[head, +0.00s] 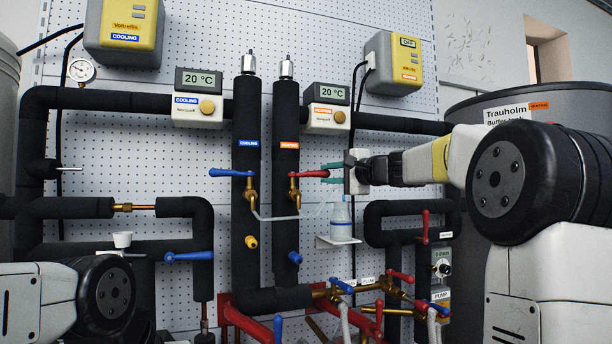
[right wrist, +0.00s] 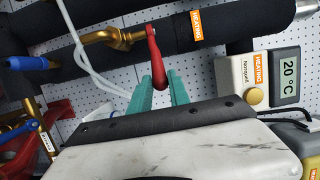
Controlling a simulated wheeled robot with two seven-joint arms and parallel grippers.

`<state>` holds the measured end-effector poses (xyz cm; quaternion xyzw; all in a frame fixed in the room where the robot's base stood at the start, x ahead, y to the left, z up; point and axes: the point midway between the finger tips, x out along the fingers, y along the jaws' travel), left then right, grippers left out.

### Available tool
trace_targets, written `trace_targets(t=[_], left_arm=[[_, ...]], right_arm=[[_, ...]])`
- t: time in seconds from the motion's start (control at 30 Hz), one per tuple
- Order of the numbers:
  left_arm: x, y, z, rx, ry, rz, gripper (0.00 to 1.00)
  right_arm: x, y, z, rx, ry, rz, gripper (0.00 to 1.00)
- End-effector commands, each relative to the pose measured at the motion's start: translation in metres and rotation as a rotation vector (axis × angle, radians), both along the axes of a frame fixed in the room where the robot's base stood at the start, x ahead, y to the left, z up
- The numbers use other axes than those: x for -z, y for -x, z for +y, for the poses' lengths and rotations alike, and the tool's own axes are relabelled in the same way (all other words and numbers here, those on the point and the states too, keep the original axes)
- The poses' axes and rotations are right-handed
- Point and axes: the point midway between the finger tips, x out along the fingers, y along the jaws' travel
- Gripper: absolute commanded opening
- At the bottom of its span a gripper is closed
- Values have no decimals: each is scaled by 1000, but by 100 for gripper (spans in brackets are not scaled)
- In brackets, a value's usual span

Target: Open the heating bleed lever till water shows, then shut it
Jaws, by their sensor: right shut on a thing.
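The red heating bleed lever (head: 309,173) sits on a brass valve (head: 294,192) on the black pipe labelled HEATING (head: 286,120). It points right, roughly level. My right gripper (head: 331,173) is shut on the lever's outer end. In the right wrist view, the red lever (right wrist: 153,48) reaches down between the teal fingers (right wrist: 158,92). A clear hose (head: 278,217) runs from the bleed valves towards a bottle (head: 341,220) on a small shelf. I cannot tell whether water is flowing. My left gripper is not in view.
A blue lever (head: 231,173) on the COOLING pipe (head: 247,110) is close on the left. The bottle shelf (head: 337,242) is just below my right gripper. Red and blue valve levers crowd the lower right. A grey buffer tank (head: 550,101) stands at the right.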

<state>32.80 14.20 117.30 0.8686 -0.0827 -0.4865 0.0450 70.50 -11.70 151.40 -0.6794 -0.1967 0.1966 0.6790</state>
Motion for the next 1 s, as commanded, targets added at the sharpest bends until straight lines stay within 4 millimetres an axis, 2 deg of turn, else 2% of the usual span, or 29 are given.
trace_targets(t=[0.17, 0.5, 0.87, 1.0], left_arm=[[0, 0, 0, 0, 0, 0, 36], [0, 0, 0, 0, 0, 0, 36], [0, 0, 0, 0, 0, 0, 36], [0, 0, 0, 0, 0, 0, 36]], right_arm=[[1, -2, -2, 4, 0, 2, 0], [1, -30, -4, 5, 0, 1, 0], [1, -31, -4, 5, 0, 1, 0], [1, -39, -2, 4, 0, 1, 0]])
